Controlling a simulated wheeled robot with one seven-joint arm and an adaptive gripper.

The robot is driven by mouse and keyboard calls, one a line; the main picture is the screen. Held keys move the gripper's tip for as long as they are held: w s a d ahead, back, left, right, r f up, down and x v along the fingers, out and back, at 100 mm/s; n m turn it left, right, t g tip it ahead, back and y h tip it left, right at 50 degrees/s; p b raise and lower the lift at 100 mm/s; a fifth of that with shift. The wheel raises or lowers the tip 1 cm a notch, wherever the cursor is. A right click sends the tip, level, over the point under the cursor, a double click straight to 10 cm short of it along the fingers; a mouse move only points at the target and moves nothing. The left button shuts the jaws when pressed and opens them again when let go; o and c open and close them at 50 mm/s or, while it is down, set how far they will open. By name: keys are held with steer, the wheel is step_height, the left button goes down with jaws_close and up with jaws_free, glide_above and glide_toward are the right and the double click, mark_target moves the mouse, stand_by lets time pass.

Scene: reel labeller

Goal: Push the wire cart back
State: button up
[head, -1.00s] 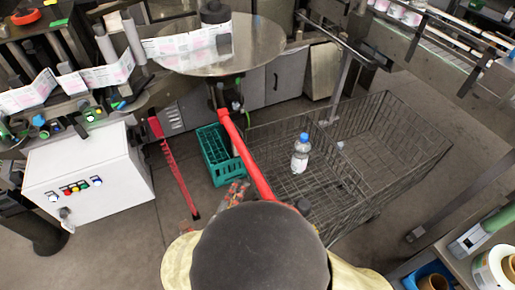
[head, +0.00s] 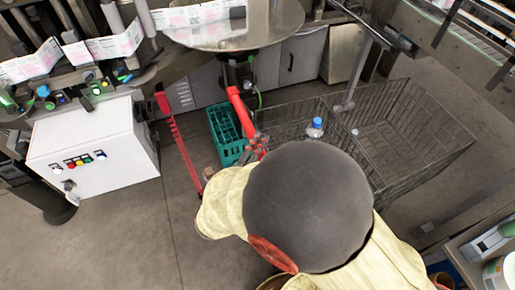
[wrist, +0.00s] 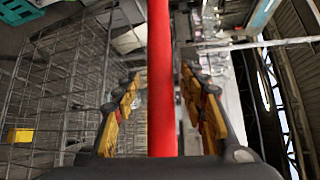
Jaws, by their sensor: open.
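The wire cart (head: 425,135) is a dark mesh basket at the right of the head view, with a red handle bar (head: 236,105) at its left end. A clear bottle with a blue cap (head: 315,128) stands in it. My gripper (head: 257,147) is at the near part of the handle, partly hidden by my arm. In the wrist view the red bar (wrist: 160,50) runs between the open, yellow-padded fingers of my gripper (wrist: 162,100). A gap shows on each side of it. Cart mesh (wrist: 70,80) fills the left of that view.
A red post (head: 180,145) and a white control box (head: 95,150) are further left. A round table (head: 250,30) stands behind. Open floor (head: 120,235) lies at the lower left.

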steer(key=shift+c, duration=1.4)
steer(key=c, duration=0.7)
jaws_close()
